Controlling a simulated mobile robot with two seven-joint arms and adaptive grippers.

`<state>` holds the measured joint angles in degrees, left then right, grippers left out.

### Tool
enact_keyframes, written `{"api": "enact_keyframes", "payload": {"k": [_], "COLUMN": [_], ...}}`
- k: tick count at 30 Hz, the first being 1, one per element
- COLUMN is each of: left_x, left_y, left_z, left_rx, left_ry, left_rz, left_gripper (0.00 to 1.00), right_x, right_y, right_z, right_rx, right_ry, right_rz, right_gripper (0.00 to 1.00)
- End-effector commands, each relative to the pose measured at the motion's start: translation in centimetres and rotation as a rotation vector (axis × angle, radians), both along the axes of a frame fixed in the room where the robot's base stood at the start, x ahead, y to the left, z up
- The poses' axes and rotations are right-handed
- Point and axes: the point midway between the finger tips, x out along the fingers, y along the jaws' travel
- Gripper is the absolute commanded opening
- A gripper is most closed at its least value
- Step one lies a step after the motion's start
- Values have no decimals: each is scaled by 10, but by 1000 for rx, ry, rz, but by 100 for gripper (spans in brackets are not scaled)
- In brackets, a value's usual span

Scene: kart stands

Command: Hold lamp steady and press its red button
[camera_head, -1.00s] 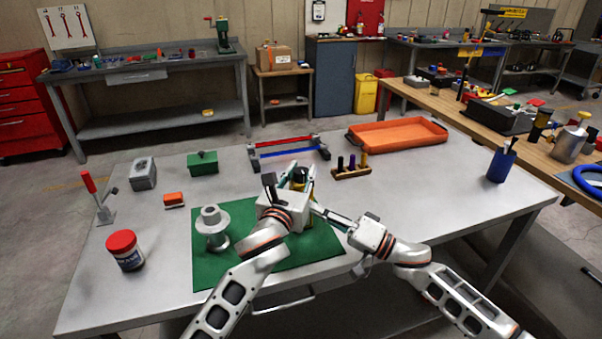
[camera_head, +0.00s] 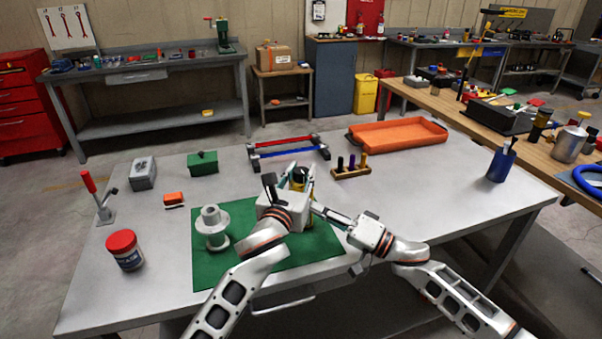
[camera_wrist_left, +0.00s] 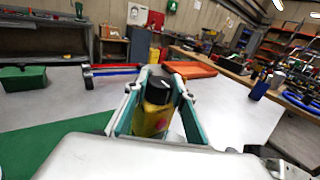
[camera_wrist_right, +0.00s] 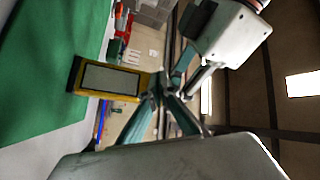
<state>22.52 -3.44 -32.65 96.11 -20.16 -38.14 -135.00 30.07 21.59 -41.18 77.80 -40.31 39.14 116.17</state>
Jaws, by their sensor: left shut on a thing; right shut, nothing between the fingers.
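The lamp (camera_head: 299,181) is yellow with a dark top and stands upright over the green mat. My left gripper (camera_head: 299,171) is shut on the lamp, one finger on each side, as the left wrist view shows around its yellow body (camera_wrist_left: 152,119). A small reddish spot (camera_wrist_left: 161,125) shows on that body; I cannot tell if it is the button. The right wrist view shows the lamp's pale panel (camera_wrist_right: 110,79). My right gripper (camera_wrist_right: 160,92) is shut and empty, with its tips close to the lamp's upper end. Whether they touch it is hidden.
A grey flanged part (camera_head: 212,228) stands on the green mat (camera_head: 318,248), left of my left gripper. A red-lidded jar (camera_head: 125,250) is near the left edge. A peg block (camera_head: 351,172) and an orange tray (camera_head: 398,135) lie behind.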

Motion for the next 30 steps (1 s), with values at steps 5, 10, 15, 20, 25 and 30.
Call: {"api": "enact_keyframes", "payload": {"k": [5,10,15,20,25,30], "left_x": [0,0,0,0,0,0], "left_y": [0,0,0,0,0,0], "left_z": [0,0,0,0,0,0], "left_rx": [0,0,0,0,0,0], "left_ry": [1,1,1,1,1,1], "left_rz": [0,0,0,0,0,0], "left_gripper": [0,0,0,0,0,0], "right_x": [0,0,1,5,9,9], "right_y": [0,0,0,2,3,3], "right_z": [0,0,0,1,0,0], "right_rx": [0,0,0,0,0,0], "right_ry": [0,0,0,-1,0,0], "right_rz": [0,0,0,0,0,0], "right_gripper": [0,0,0,0,0,0]}}
